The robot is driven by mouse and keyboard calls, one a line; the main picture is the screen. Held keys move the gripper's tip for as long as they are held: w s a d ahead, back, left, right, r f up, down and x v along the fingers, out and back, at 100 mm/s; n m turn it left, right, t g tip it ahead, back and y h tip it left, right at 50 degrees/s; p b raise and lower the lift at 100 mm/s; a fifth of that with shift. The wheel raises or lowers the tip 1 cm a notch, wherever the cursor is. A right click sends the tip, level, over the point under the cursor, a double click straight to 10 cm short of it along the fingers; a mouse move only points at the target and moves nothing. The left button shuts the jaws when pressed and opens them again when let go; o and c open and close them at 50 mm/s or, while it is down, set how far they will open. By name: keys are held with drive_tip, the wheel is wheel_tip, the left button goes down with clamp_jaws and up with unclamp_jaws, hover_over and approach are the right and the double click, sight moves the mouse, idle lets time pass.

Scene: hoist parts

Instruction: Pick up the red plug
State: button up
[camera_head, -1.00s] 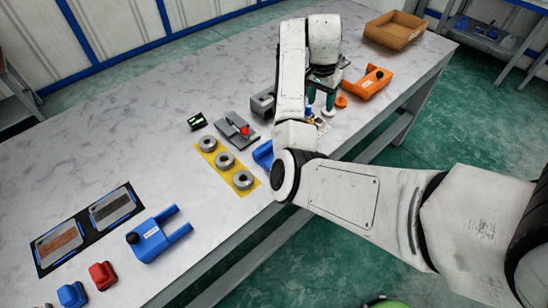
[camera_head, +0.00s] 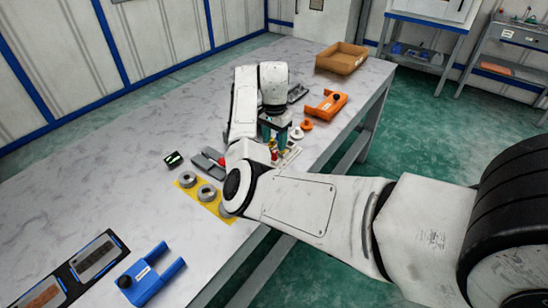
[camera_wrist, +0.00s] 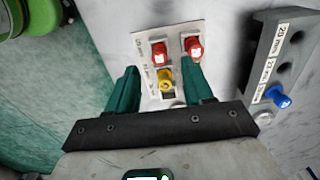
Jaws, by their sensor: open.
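A small pale board (camera_wrist: 178,100) carries two red plugs and a yellow plug (camera_wrist: 165,80) in the wrist view. One red plug (camera_wrist: 160,53) stands beyond the yellow one; the other red plug (camera_wrist: 193,48) is to its right. My gripper (camera_wrist: 162,72) is open, with its green fingers either side of the yellow plug in the picture; the right finger partly overlaps the right red plug. I cannot tell its height above them. In the head view my gripper (camera_head: 276,133) is over the board (camera_head: 290,155), whose plugs are largely hidden by my arm.
A grey block (camera_wrist: 283,65) with a blue plug (camera_wrist: 277,97) stands to the right in the wrist view. An orange fixture (camera_head: 326,105), a brown box (camera_head: 341,58) and grey rings on a yellow plate (camera_head: 213,203) are on the table.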

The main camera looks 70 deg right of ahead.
sight(274, 152)
wheel_tip(274, 152, down, 4)
drive_tip(key=shift+f, duration=0.2)
clamp_jaws()
idle(0.4)
